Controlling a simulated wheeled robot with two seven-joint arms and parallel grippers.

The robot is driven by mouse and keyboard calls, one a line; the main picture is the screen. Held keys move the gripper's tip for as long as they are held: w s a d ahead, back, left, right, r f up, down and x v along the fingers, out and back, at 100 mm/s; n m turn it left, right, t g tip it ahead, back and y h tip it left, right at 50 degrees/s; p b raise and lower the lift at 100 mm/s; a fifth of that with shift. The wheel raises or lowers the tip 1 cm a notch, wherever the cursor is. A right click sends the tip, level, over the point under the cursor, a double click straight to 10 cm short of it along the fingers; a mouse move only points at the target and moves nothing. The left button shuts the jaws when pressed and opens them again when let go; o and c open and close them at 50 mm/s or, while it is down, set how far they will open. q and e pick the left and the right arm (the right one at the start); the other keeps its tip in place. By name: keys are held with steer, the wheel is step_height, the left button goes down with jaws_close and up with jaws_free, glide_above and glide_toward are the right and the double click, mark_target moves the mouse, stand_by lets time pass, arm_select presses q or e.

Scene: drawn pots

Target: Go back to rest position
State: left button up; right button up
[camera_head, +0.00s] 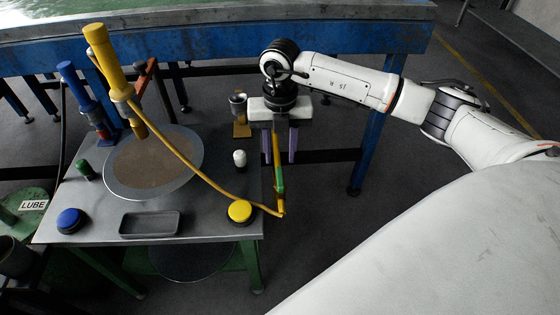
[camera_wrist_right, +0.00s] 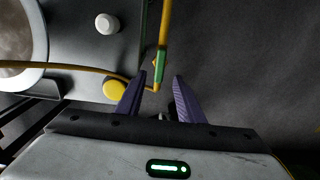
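My right gripper (camera_head: 281,158) points down beside the right edge of the grey work table (camera_head: 215,215). Its two purple fingers stand apart in the head view, and the right wrist view (camera_wrist_right: 160,76) also shows them spread. A yellow and green rod-like piece (camera_head: 279,175) at the end of a yellow hose runs up near the fingers. In the right wrist view the rod (camera_wrist_right: 162,50) shows just past the fingertips, and I see no finger closed on it. My left gripper is in neither view.
The table carries a round plate (camera_head: 188,172), a grey tray (camera_head: 130,225), a blue button (camera_head: 69,220), a yellow button (camera_head: 240,211) and a white knob (camera_head: 240,158). A yellow cylinder (camera_head: 104,58) stands at left. A blue bench (camera_head: 230,42) lies behind. Floor right of the table is clear.

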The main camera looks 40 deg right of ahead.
step_height(320, 180, up, 2)
steer(key=shift+r, duration=0.2)
stand_by(0.4)
